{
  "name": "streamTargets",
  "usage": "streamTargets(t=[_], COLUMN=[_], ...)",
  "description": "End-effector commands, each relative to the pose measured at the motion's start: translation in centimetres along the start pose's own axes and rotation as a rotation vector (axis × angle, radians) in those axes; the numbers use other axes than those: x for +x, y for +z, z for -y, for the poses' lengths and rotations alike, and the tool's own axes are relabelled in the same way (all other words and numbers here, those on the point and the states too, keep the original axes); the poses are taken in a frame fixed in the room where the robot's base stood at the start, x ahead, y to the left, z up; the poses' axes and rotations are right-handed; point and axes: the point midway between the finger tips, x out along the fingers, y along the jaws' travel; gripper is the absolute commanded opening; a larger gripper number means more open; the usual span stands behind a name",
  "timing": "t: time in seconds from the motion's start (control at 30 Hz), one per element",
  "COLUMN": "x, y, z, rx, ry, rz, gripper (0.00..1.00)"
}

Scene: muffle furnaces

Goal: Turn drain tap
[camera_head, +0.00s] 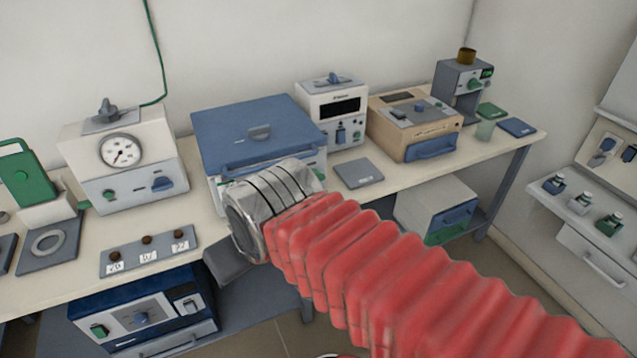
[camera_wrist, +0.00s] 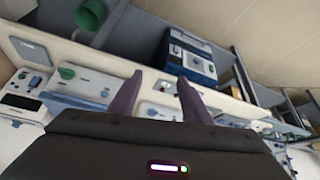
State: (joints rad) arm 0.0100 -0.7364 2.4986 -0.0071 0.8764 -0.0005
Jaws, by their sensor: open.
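A green round knob (camera_wrist: 66,73) sticks out of the white front of a box at the left of the wrist view; it may be the drain tap, but I cannot be sure. The box appears to be the blue-lidded bath (camera_head: 255,130) in the head view, where my arm hides much of its front. My gripper (camera_wrist: 158,97) is open and empty, its two dark fingers apart. The knob lies left of the fingers and is not between them. In the head view my wrist covers the bench edge before the bath, and the fingers are mostly hidden.
A gauge unit (camera_head: 130,165) stands left of the bath, a display unit (camera_head: 335,115) and a tan box (camera_head: 412,125) right. A flat grey plate (camera_head: 358,172) lies on the bench. A blue furnace (camera_head: 145,315) is below. Another green part (camera_wrist: 90,14) shows at the wrist view's top.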

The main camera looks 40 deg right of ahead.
Motion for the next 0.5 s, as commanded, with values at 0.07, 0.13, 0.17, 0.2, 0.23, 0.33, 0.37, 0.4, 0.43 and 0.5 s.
streamTargets(t=[0.07,0.13,0.17,0.2,0.23,0.33,0.37,0.4,0.43,0.5], x=[0.8,1.7,2.1,2.8,3.4,5.3,5.8,6.5,7.1,8.4], y=[-0.8,-1.8,-2.3,-3.0,-3.5,-5.5,-6.0,-6.7,-7.2,-8.1], z=[-0.5,-1.3,-1.8,-2.6,-3.2,-5.6,-6.4,-7.3,-8.1,-9.8], rx=[0.006,0.011,0.014,0.018,0.021,0.028,0.028,0.029,0.029,0.027], ry=[0.016,0.038,0.050,0.067,0.079,0.124,0.138,0.154,0.167,0.193], rz=[-0.011,-0.031,-0.042,-0.056,-0.069,-0.114,-0.128,-0.147,-0.160,-0.190], gripper=[0.50,0.55,0.57,0.60,0.62,0.69,0.71,0.72,0.72,0.72])
